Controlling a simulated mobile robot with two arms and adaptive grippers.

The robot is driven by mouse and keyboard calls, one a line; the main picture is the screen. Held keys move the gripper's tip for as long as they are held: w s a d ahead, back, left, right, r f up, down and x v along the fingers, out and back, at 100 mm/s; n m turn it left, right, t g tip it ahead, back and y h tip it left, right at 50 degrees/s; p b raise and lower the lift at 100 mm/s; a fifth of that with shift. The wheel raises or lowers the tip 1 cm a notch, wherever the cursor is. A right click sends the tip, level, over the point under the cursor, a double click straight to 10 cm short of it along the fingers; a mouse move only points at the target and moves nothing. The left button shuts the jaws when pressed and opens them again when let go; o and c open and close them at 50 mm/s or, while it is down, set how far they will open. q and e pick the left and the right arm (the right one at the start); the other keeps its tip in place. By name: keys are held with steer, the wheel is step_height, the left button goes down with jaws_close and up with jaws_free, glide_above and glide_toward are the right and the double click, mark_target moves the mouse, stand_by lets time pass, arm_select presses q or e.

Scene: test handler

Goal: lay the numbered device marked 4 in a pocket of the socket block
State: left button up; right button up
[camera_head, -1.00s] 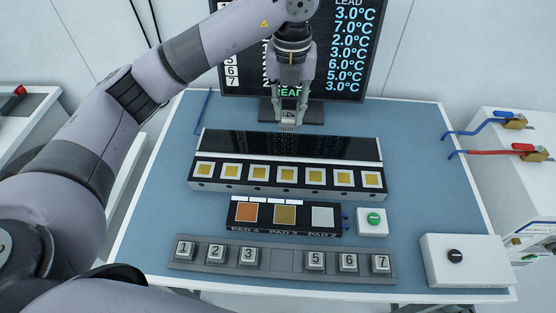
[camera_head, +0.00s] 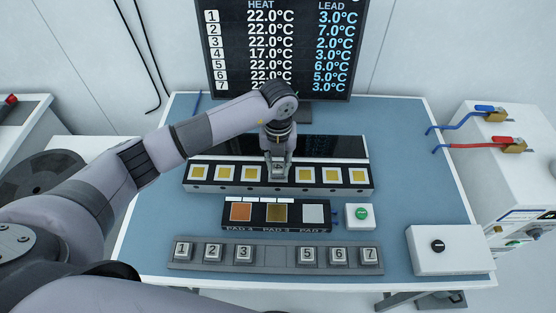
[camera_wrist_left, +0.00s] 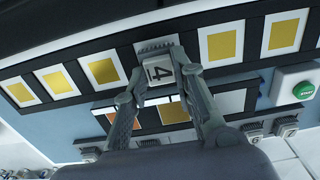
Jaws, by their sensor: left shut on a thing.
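The socket block (camera_head: 190,187) is a long black-and-white block with a row of yellow square pockets across the middle of the table. My left gripper (camera_head: 278,173) is over the middle of this row, hiding the pocket there. It is shut on the device marked 4 (camera_wrist_left: 158,70), a pale square piece held between both fingertips in the left wrist view. The device is at the block, between yellow pockets on either side. I cannot tell whether it touches the pocket floor. My right gripper is not in view.
A grey rack (camera_head: 275,257) in front holds several numbered devices with a gap between 3 and 5. A pad strip (camera_head: 259,225) and a green-button box (camera_head: 359,215) stand between. A dark panel (camera_head: 330,147) and a monitor (camera_head: 280,50) are behind, a dial box (camera_head: 450,258) at right.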

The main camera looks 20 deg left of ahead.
arm_select(q)
steer(key=shift+f, duration=0.3)
steer(key=shift+f, duration=0.15)
steer(key=o, duration=1.1)
steer(key=shift+c, duration=0.2)
